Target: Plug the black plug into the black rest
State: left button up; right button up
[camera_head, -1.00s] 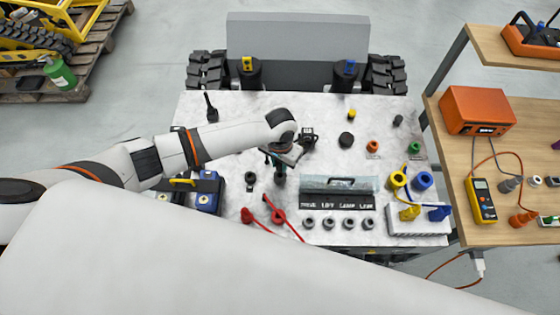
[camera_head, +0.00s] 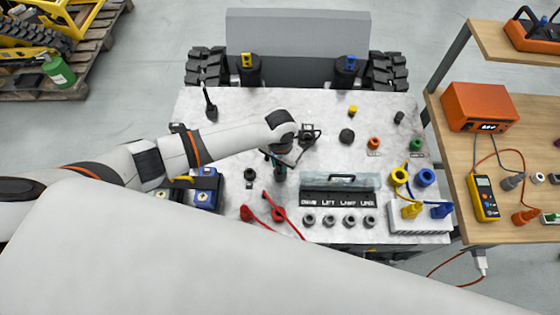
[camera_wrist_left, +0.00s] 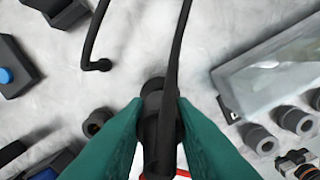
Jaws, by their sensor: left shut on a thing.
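My left gripper (camera_head: 280,163) is shut on the black plug (camera_head: 280,174), left of the labelled panel. In the left wrist view, the teal fingers (camera_wrist_left: 160,130) close on the plug (camera_wrist_left: 154,92), with its black cable running upward. The plug's lower end is hidden, so I cannot tell whether it touches anything. A small black socket-like piece (camera_head: 250,176) stands just left of the gripper. It seems to be the dark ring (camera_wrist_left: 97,122) in the wrist view. A round black piece (camera_head: 346,136) stands farther right. I cannot tell which is the black rest. My right gripper is not in view.
The panel (camera_head: 340,202) has a row of grey sockets before it. Red plugs (camera_head: 278,214) with cables lie nearer. Blue-black boxes (camera_head: 206,185) stand left. A white block (camera_head: 420,224) holds yellow and blue plugs at right. The tabletop's back middle (camera_head: 270,107) is clear.

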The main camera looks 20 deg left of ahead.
pick_arm(q)
jog(key=shift+f+b, duration=0.55)
jog(key=shift+f, duration=0.55)
jog(key=o, duration=1)
jog(key=shift+o, duration=0.2)
notch_tip(320, 180, up, 12)
jog(key=shift+r+b, duration=0.1)
jog(key=shift+b, duration=0.55)
jog(key=shift+s, duration=0.1)
